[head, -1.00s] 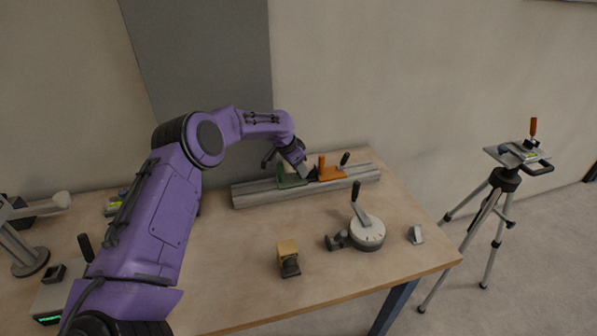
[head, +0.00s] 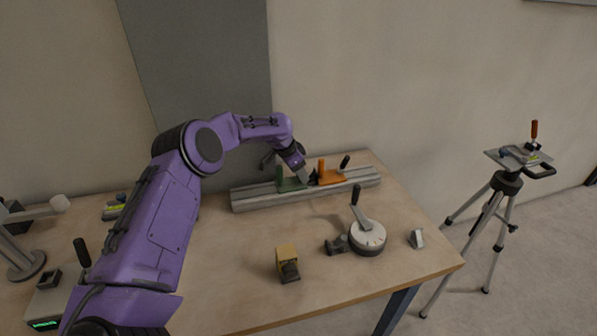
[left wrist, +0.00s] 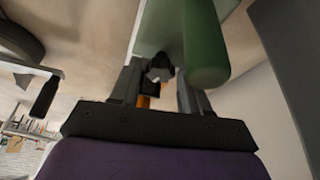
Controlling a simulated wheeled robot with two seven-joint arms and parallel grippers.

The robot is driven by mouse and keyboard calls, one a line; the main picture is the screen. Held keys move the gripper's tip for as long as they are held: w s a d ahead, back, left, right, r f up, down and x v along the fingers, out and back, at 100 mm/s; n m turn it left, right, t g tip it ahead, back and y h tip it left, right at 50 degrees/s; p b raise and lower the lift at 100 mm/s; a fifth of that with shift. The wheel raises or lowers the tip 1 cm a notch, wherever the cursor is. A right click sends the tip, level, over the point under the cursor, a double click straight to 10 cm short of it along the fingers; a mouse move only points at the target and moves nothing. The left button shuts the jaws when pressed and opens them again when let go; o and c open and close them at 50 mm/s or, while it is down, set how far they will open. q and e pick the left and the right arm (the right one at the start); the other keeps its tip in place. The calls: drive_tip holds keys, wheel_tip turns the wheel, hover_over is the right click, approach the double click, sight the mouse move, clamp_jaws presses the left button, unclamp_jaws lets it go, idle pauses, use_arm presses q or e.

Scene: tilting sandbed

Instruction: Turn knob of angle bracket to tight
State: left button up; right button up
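A green angle bracket (head: 291,184) sits on a grey slotted rail (head: 250,198) at the back of the table. An orange bracket (head: 333,176) with a black-handled lever stands to its right on the same rail. My left gripper (head: 303,178) is at the green bracket, on the side facing the orange one. In the left wrist view the green bracket (left wrist: 205,45) fills the top middle. A small dark knob (left wrist: 158,68) shows between the spread fingers of my left gripper (left wrist: 158,88), with gaps beside it. Contact cannot be told. My right gripper is out of view.
A round white dial with a lever (head: 367,238), a yellow-and-black block (head: 287,263) and a small grey wedge (head: 416,238) stand in front of the rail. A tripod (head: 505,182) stands off the table's right side. The wall is close behind the rail.

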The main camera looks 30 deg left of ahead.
use_arm(q)
drive_tip(key=b+v, duration=0.1)
drive_tip(key=v, duration=0.9)
drive_tip(key=shift+r, duration=0.2)
drive_tip(key=shift+s+r, duration=0.1)
